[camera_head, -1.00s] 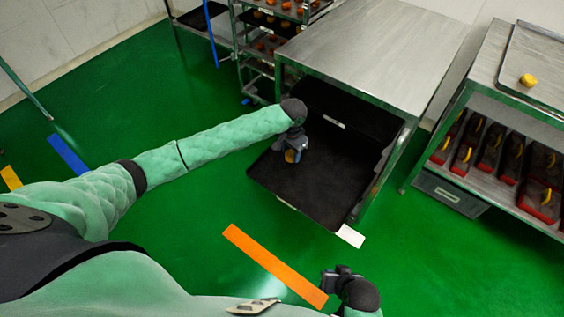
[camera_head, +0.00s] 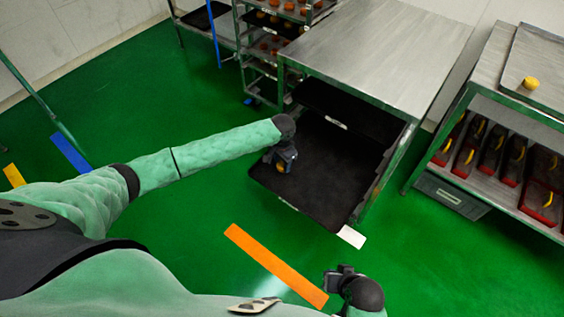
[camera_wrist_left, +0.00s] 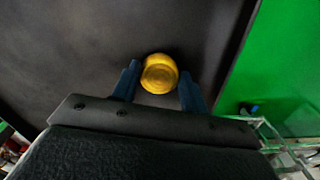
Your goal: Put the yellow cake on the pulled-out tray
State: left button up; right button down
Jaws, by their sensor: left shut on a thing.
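A yellow cake (camera_wrist_left: 159,74) is between the two blue fingers of my left gripper (camera_wrist_left: 158,84) in the left wrist view. In the head view my left gripper (camera_head: 281,164) is over the left part of the black pulled-out tray (camera_head: 325,185), with a small bit of the cake showing. The gripper is shut on the cake. I cannot tell whether the cake touches the tray. The tray looks otherwise empty. My right gripper (camera_head: 337,279) is at the bottom, over the floor, away from the tray; its fingers are too small to judge.
The tray sticks out of a steel table (camera_head: 385,50). Another yellow cake (camera_head: 531,83) lies on a tray on the right table, above a shelf of red-and-black items (camera_head: 492,148). A rack with orange pieces (camera_head: 270,45) stands behind. Green floor is open in front.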

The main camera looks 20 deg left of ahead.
aim_at(282, 165)
pick_arm(q)
jog(key=o, duration=0.7)
jog(key=shift+f, duration=0.1)
jog(key=o, duration=0.3)
pick_arm(e)
jog(key=shift+r, duration=0.3)
jog(key=shift+w, duration=0.1)
pick_arm(q)
jog(key=shift+r, duration=0.4)
notch_tip(282, 165, up, 12)
jog(key=shift+f, duration=0.25)
pick_arm(e)
jog(key=shift+f, duration=0.7)
